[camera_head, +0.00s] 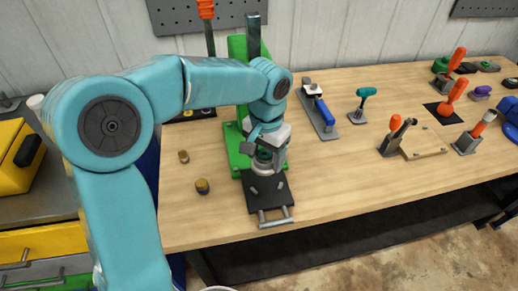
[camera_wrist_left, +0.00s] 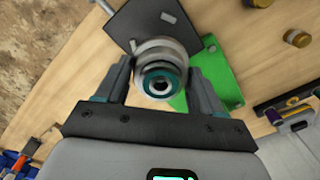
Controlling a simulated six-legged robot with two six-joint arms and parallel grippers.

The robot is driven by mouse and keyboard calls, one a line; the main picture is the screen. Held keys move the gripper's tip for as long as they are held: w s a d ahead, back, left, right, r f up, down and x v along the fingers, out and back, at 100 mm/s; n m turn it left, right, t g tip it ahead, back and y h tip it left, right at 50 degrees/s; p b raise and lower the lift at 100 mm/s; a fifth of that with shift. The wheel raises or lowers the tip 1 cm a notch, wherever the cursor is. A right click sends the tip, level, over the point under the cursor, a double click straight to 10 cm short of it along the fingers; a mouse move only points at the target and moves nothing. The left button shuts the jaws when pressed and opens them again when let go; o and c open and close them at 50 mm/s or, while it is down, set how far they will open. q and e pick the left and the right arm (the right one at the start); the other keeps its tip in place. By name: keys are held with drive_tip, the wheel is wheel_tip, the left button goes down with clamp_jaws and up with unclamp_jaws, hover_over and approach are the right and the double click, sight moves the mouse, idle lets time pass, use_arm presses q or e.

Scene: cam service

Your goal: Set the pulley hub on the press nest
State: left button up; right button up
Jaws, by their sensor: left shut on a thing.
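My left gripper (camera_head: 264,150) reaches down at the green press (camera_head: 238,155) and is shut on the pulley hub. The hub (camera_wrist_left: 160,60) is a round grey metal part with a dark bore and a teal ring, between the two fingers in the wrist view. In the head view the hub (camera_head: 264,164) shows just below the gripper, over the back end of the black sliding plate (camera_head: 268,197). The plate also shows in the wrist view (camera_wrist_left: 125,28). The nest itself is hidden under the hub, and I cannot tell whether they touch. My right gripper is not in view.
Two small brass-coloured parts (camera_head: 202,186) (camera_head: 183,156) lie left of the press. A blue-handled tool (camera_head: 322,110), a teal-handled tool (camera_head: 364,100) and red-handled clamps (camera_head: 395,135) stand to the right. The wooden bench (camera_head: 345,180) is clear at front right.

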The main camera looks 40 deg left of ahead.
use_arm(q)
drive_tip(key=shift+w+d+r, duration=0.1)
drive_tip(key=shift+d, duration=0.1)
drive_tip(key=shift+f, duration=0.35)
drive_tip(key=shift+f+b, duration=2.5)
drive_tip(key=shift+f, duration=0.55)
drive_tip(key=shift+f+b, duration=0.3)
drive_tip(key=shift+f, duration=0.2)
drive_tip(key=o, duration=1.4)
